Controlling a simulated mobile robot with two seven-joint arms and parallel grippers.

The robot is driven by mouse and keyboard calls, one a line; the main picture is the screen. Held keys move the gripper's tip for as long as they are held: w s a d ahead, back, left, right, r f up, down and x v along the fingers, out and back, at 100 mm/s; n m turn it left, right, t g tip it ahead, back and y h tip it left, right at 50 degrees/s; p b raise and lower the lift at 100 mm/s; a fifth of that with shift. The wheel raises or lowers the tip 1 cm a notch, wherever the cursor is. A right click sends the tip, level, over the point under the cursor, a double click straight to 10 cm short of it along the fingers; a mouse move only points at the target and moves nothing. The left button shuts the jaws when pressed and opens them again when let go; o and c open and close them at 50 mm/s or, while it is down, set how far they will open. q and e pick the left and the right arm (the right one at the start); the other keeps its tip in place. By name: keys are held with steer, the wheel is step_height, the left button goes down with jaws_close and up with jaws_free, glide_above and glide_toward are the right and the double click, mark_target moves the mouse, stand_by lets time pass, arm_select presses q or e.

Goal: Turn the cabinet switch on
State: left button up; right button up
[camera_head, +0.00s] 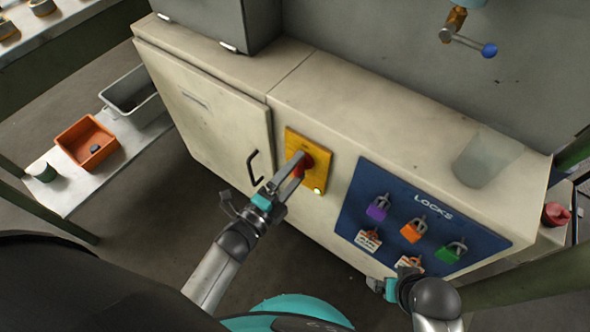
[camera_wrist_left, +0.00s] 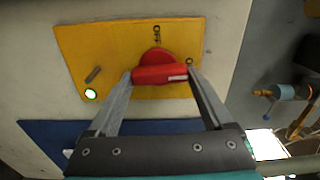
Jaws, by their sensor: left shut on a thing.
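The cabinet switch is a red rotary handle (camera_wrist_left: 160,74) on a yellow plate (camera_head: 308,150) on the front of the cream cabinet. A small lamp (camera_wrist_left: 91,95) on the plate glows pale green-white. My left gripper (camera_head: 299,166) is shut on the red handle, with one finger at each end of it in the left wrist view. The fingers partly cover the handle in the head view. My right gripper (camera_head: 390,282) is low in front of the blue lock board; I cannot tell whether its fingers are open or shut.
The blue lock board (camera_head: 361,203) with several coloured padlocks is right of the switch. A cabinet door handle (camera_head: 254,168) is just left of my left gripper. A clear container (camera_head: 487,158) stands on the cabinet top. An orange bin (camera_head: 87,143) sits on a low shelf at left.

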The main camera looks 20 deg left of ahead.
arm_select(q)
steer(key=shift+m, duration=0.4)
arm_select(e)
steer(key=shift+s+r, duration=0.1)
arm_select(q)
steer(key=o, duration=1.1)
steer(key=shift+o, duration=0.2)
steer(key=shift+s+a, duration=0.1)
steer(key=shift+s, duration=0.1)
steer(key=p+v, duration=0.2)
steer(key=v, duration=1.3)
steer(key=shift+p, duration=0.4)
arm_select(e)
steer(key=s+f+g, duration=0.1)
steer(key=s+f, duration=0.2)
steer(key=f, duration=0.2)
steer(key=shift+d+f, duration=0.25)
steer(key=shift+d, duration=0.1)
arm_select(q)
steer(key=shift+w, duration=0.15)
